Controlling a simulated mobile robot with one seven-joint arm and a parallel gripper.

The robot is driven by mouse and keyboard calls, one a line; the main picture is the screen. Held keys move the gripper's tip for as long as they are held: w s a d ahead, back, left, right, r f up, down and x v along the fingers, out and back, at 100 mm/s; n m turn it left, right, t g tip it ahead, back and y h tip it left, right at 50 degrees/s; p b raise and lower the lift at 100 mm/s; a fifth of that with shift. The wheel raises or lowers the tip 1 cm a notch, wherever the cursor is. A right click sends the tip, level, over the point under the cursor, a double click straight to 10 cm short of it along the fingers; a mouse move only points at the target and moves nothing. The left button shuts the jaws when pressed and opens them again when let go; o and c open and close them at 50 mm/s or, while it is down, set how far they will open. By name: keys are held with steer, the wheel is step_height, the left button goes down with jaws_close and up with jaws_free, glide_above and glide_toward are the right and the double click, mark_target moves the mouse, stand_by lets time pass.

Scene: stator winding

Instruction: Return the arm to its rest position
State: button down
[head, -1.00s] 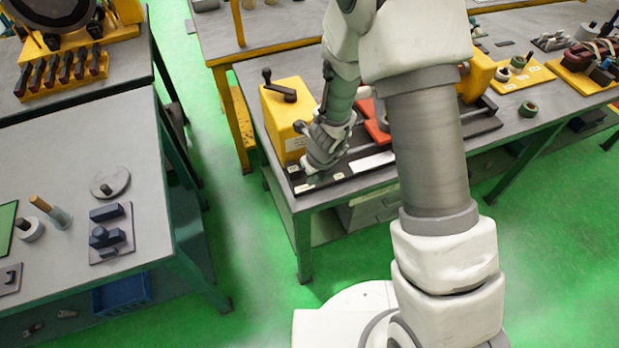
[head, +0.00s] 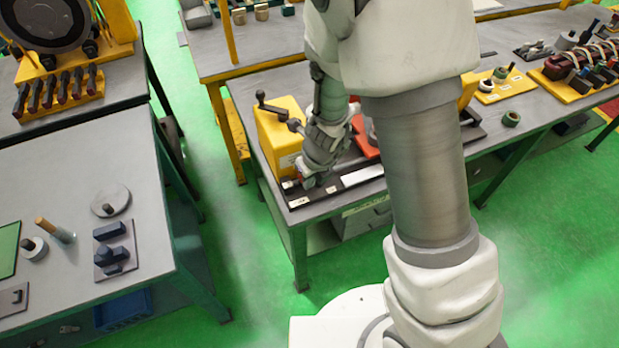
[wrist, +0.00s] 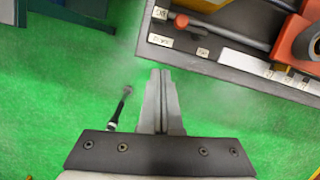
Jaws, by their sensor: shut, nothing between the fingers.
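My gripper (head: 307,184) is at the front left of the winding machine on the middle bench. In the wrist view my gripper (wrist: 161,76) has its two fingers together, with nothing between them. Green floor shows behind the fingertips, and the dark base plate (wrist: 228,22) of the machine lies to their right, apart from them in the picture. The machine has a yellow housing (head: 277,133) with a dark crank (head: 273,107) and a red-orange part (head: 363,135). My arm hides much of the machine's middle.
A grey bench (head: 80,160) at left holds a round disc (head: 110,200), blue blocks and a wooden-handled tool. Several dark-handled tools stand in a yellow rack behind. A green ring (head: 511,119) lies right. A dark rod (wrist: 122,104) shows left of the fingers. Green floor separates the benches.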

steer(key=s+d+r+n+t+y+b, duration=0.1)
steer(key=s+d+r+n+b, duration=0.1)
steer(key=r+n, duration=0.6)
steer(key=s+d+r+n+y+b, duration=0.1)
steer(key=s+r+n, duration=0.1)
steer(key=r+n, duration=0.65)
steer(key=s+d+r+n+t+h+b, duration=0.1)
steer(key=s+d+r+n, duration=0.2)
steer(key=s+d+n, duration=0.2)
steer(key=s+d+r+n+t+h+b, duration=0.1)
steer(key=s+d+r+n+h+b, duration=0.1)
steer(key=s+d+n, duration=0.4)
steer(key=shift+s+r+n+h, duration=0.3)
steer(key=shift+r+n, duration=0.5)
steer(key=shift+n, duration=0.05)
